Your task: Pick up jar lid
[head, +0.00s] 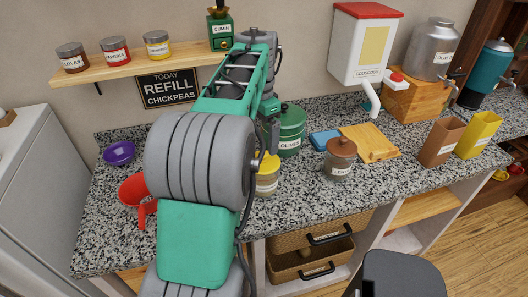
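Several jars have lids, and I cannot tell which lid the task means. On the counter, a glass jar (338,168) has a brown knobbed lid (342,147) on it. Left of it, a jar (267,184) with a yellow lid (270,162) stands partly behind my arm. A green canister labelled OLIVES (291,135) stands behind the yellow-lidded jar. My gripper (271,136) points down just left of the canister, above and behind the yellow lid. It is small and partly hidden by my arm, so its fingers are unclear. I see nothing held in it.
A wooden board (370,144) and blue item (325,140) lie behind the brown-lidded jar. Brown (443,138) and yellow (479,133) bins stand right. A red funnel-like item (135,190) and purple bowl (119,153) are left. A shelf (135,67) holds spice jars above.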

